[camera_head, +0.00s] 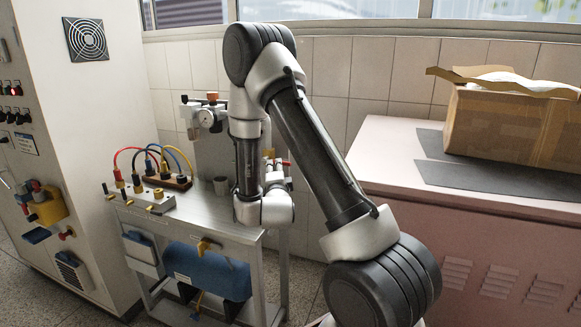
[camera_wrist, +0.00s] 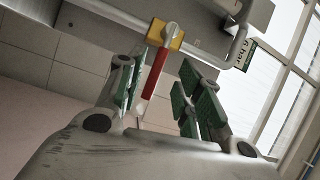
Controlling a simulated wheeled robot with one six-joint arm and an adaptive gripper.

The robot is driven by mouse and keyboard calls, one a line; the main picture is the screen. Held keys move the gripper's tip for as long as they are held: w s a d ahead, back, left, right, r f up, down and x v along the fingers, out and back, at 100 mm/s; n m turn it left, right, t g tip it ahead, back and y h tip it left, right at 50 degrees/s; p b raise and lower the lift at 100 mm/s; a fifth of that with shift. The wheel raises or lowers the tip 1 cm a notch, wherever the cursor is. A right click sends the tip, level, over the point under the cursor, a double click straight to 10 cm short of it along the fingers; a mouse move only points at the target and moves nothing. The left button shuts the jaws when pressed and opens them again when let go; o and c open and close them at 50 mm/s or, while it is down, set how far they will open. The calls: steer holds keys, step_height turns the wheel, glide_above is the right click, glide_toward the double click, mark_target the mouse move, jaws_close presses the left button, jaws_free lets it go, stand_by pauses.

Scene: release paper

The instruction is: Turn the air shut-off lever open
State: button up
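The air shut-off lever has a long red handle (camera_wrist: 154,74) and a grey pivot on a yellow square plate (camera_wrist: 156,33), seen in the wrist view. The handle slants down from the pivot into the space between my fingers. My gripper (camera_wrist: 160,80) is open, with one green-padded finger on each side of the handle. I see gaps on both sides, so the fingers do not appear to grip it. How deep the handle sits between them is hard to tell. In the head view, my arm hides most of the gripper and the lever.
A grey pipe (camera_wrist: 130,18) and a "6 bar" label (camera_wrist: 243,53) are near the lever. A cardboard box (camera_head: 508,125) stands on the pink cabinet (camera_head: 385,150) at right.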

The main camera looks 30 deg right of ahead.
steer(key=shift+m+t+h, duration=0.4)
steer(key=shift+m+h, duration=0.2)
steer(key=w+d, duration=0.4)
steer(key=shift+d+r, duration=0.15)
steer(key=shift+d, duration=0.1)
jaws_close()
